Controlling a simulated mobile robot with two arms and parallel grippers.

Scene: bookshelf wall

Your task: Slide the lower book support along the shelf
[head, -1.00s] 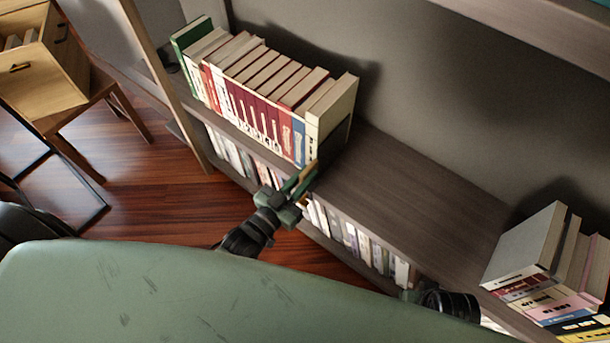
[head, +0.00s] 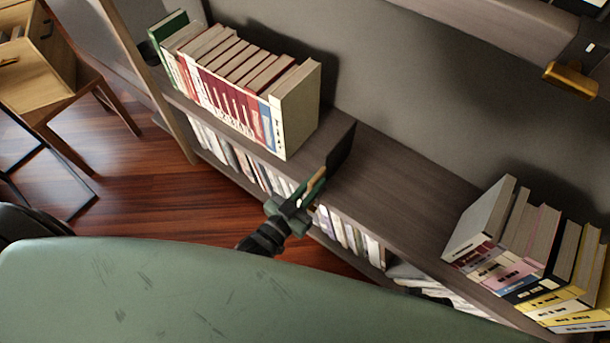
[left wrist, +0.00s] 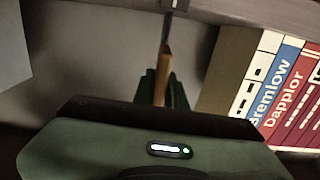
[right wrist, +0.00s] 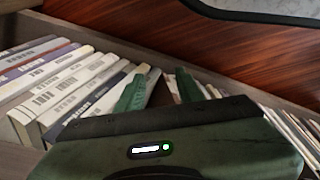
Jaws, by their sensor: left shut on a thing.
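The lower book support is a thin dark upright plate (head: 342,152) with a tan handle (head: 316,183) at its front edge. It stands on the shelf (head: 385,180), with a gap between it and the row of books (head: 245,90) to its left. My left gripper (head: 303,194) is shut on the handle. In the left wrist view the handle (left wrist: 163,72) sits between the green fingers, with the plate's edge (left wrist: 168,28) beyond. My right gripper (right wrist: 160,88) shows in the right wrist view, its fingers apart and empty, near lower-shelf books (right wrist: 75,90).
More books (head: 530,250) stand at the right end of the shelf, with bare shelf between them and the support. Another support with a brass-coloured handle (head: 571,79) shows on the upper shelf (head: 490,30).

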